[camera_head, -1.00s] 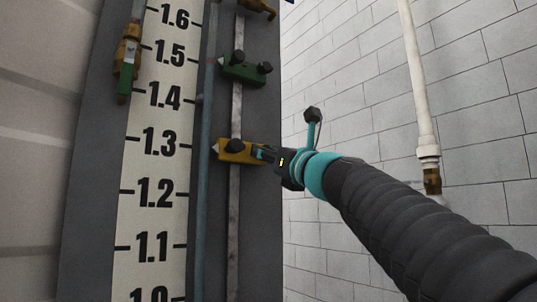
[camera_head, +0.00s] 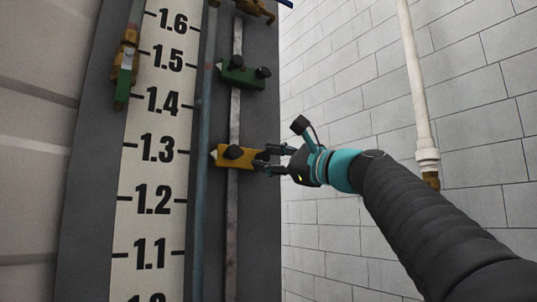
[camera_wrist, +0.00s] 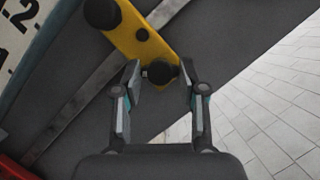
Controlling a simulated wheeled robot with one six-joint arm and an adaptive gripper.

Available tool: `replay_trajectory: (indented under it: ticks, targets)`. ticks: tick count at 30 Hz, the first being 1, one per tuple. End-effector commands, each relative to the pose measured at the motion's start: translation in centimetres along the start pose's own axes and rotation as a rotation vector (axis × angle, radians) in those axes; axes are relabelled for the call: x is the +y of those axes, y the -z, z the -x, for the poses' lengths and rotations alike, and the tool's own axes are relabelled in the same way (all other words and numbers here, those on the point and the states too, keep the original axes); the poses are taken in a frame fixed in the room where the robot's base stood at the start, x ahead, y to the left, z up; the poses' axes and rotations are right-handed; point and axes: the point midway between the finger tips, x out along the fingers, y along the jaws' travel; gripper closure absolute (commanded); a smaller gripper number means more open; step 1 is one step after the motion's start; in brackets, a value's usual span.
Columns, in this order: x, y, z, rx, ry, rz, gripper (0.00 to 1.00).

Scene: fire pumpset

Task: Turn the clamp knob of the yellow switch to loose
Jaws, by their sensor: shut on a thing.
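The yellow switch (camera_head: 222,158) is on the vertical rail just below the 1.3 mark, with its pointed end toward the scale. One black knob (camera_head: 234,152) sits over the rail, and a second black knob (camera_head: 262,156) is at the right end. My gripper (camera_head: 265,158) reaches in from the right at that end. In the wrist view the yellow switch (camera_wrist: 143,38) runs diagonally. The right-end knob (camera_wrist: 161,73) sits between the fingertips of my gripper (camera_wrist: 160,75), which is shut on it.
A green switch (camera_head: 238,77) with two black knobs is above on the same rail (camera_head: 235,115). A blue-grey tube (camera_head: 202,130) runs beside the scale board (camera_head: 153,175). A white pipe (camera_head: 413,75) is on the brick wall at right. The space below the gripper is clear.

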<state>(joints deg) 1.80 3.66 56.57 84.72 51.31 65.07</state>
Motion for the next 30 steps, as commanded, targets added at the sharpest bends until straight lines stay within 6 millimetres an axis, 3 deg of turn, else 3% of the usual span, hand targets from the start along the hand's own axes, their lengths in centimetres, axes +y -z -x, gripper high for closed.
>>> replay_trajectory:
  ticks: [18,30]
  targets:
    - [-0.41,-0.20,-0.05,-0.002,-0.204,0.498,0.93]
    - [-0.43,-0.25,-0.07,-0.001,-0.268,0.649,0.93]
